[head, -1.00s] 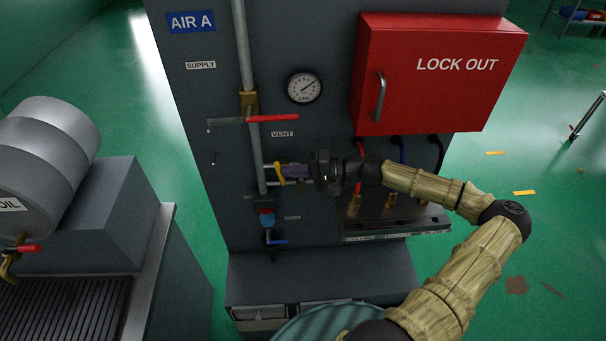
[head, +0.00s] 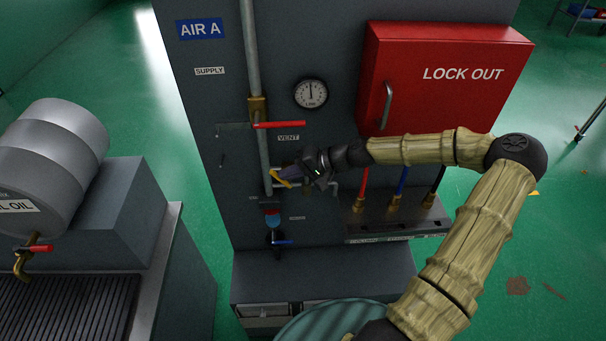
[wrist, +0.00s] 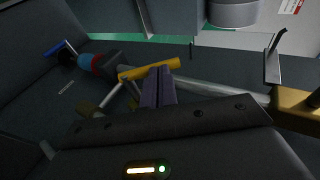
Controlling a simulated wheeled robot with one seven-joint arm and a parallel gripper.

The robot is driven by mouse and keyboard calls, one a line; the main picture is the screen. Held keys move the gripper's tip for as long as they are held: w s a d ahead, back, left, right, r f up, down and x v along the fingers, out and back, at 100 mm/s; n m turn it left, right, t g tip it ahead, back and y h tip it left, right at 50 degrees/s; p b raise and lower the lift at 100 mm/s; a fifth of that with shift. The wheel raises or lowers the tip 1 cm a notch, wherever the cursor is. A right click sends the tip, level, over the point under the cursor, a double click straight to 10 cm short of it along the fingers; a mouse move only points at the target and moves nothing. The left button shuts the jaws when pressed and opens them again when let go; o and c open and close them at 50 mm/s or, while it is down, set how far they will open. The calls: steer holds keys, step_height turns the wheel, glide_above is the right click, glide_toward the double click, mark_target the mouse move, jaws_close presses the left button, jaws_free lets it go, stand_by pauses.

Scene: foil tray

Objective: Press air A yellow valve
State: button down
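The yellow valve handle (head: 281,178) is on the pipe under the VENT label of the AIR A panel, and it lies tilted. In the wrist view the yellow handle (wrist: 140,72) runs across just beyond my fingertips. My gripper (head: 286,173) is at the handle, with its purple fingers together.
A red-handled supply valve (head: 279,125) sits above on the same pipe. A blue-handled valve (head: 282,242) is below. The red LOCK OUT box (head: 440,85) is at the right, over several coloured hoses.

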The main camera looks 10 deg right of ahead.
steer(key=shift+w+a+f+n+g+h+p, duration=0.15)
steer(key=shift+a+g+h+p, duration=0.25)
steer(key=shift+h, duration=0.65)
steer(key=shift+w+a+r+n+g+h+p, duration=0.15)
steer(key=shift+a+h, duration=0.35)
steer(key=shift+h, duration=0.55)
steer(key=shift+w+a+f+b, duration=0.1)
steer(key=shift+a+f+b, duration=0.5)
steer(key=shift+a, duration=0.15)
steer(key=shift+w+a+f+b, duration=0.1)
steer(key=shift+a+f+b, duration=0.4)
steer(key=shift+a+b, duration=0.15)
steer(key=shift+a, duration=0.15)
steer(key=b+v, duration=0.2)
steer(key=v, duration=1.5)
steer(key=shift+b, duration=0.4)
steer(key=shift+s+r, duration=0.2)
steer(key=shift+s, duration=0.05)
